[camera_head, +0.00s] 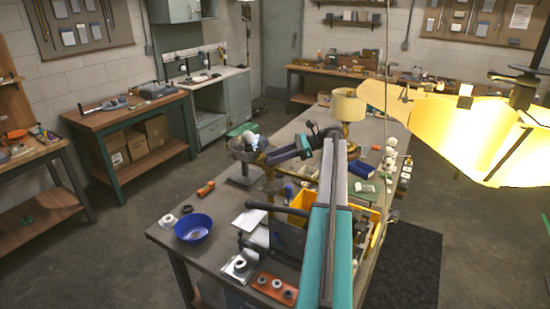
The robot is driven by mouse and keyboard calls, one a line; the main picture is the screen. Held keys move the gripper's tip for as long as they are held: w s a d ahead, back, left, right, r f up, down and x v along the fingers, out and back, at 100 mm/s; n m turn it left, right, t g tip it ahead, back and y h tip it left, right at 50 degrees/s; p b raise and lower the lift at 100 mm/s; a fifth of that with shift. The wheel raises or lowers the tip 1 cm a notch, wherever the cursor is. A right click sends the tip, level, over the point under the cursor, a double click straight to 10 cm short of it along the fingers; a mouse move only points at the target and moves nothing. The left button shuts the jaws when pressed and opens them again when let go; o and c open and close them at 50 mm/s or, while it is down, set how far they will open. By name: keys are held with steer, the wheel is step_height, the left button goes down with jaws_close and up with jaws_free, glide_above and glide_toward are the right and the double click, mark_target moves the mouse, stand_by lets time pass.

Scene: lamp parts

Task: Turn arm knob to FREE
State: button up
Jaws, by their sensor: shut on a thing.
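A brass-coloured lamp (269,185) stands on the workbench, left of my arm, with a grey bowl-shaped shade (243,154) and a pale bulb (252,138) at its upper left. My gripper (265,158) is at the upper part of this lamp, beside the shade. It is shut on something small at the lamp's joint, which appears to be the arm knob. The knob is hidden by the jaws or too small to make out. Its markings and setting cannot be read.
The workbench (168,237) holds a blue bowl (194,228), an orange-red tray (273,289), yellow bins and a cream-shaded lamp (347,106). A large lit yellow shade (450,118) hangs close at the right.

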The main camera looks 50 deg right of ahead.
steer(key=shift+w+d+r+n+g+y, duration=0.1)
steer(key=shift+d+n+g+y, duration=0.05)
steer(key=shift+n+g+y, duration=0.2)
steer(key=shift+w+d+n+g+y, duration=0.1)
steer(key=shift+n+g+y, duration=0.15)
steer(key=shift+n+g, duration=0.2)
steer(key=o, duration=1.1)
steer(key=shift+a+n, duration=0.1)
steer(key=shift+n, duration=0.2)
